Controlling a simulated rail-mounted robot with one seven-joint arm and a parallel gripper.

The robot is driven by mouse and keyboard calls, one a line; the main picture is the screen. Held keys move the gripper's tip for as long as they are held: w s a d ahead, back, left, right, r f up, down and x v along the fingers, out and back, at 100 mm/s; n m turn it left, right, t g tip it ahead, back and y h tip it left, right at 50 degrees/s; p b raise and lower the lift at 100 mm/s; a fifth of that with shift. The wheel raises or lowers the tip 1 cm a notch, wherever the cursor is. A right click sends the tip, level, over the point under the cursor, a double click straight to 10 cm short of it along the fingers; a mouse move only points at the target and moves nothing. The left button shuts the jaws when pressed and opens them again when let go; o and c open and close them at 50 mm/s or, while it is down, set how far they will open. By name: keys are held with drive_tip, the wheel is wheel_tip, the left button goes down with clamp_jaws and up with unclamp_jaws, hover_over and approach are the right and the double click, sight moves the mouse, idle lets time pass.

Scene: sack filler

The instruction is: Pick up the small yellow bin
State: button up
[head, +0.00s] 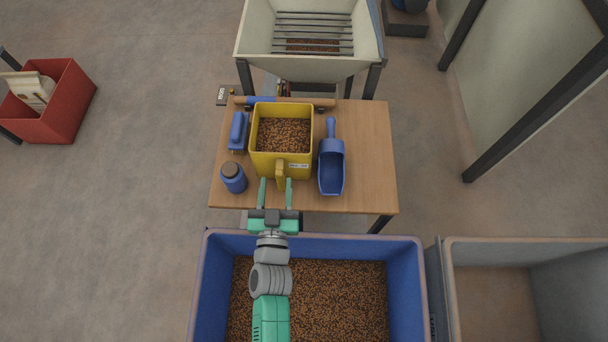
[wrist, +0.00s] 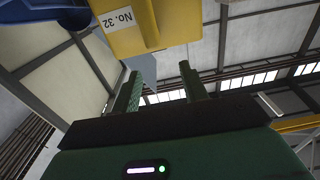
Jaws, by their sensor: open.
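The small yellow bin (head: 296,165), filled with brown pellets, stands upright on the wooden table (head: 370,150). Its yellow handle (head: 281,172) sticks out from the near side, left of a white label. In the wrist view the yellow bin (wrist: 180,20) shows at the top edge, with the label reading "No. 32". My gripper (head: 276,184) is open and empty at the table's near edge. In the head view its fingertips appear on either side of the handle's near end. In the wrist view the fingers (wrist: 160,75) point toward the bin but look apart from it.
A blue scoop (head: 332,165) stands close right of the bin; a dark blue jar (head: 233,178) and blue tool (head: 238,132) are on its left. A hopper (head: 310,65) stands behind. A blue crate (head: 410,270) of pellets lies below my arm.

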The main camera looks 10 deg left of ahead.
sight(279, 178)
drive_tip(key=f, duration=0.1)
drive_tip(key=w+f, duration=0.1)
drive_tip(key=f, duration=0.1)
drive_tip(key=shift+w+f, duration=0.1)
drive_tip(key=shift+w, duration=0.1)
drive_tip(key=x, duration=0.1)
drive_tip(key=b+x, duration=0.1)
drive_tip(key=x, duration=0.1)
drive_tip(key=b+x, duration=0.1)
drive_tip(key=x, duration=0.1)
drive_tip(key=shift+f, duration=0.4)
drive_tip(key=shift+c, duration=0.4)
clamp_jaws()
drive_tip(key=shift+r, duration=0.1)
idle(0.5)
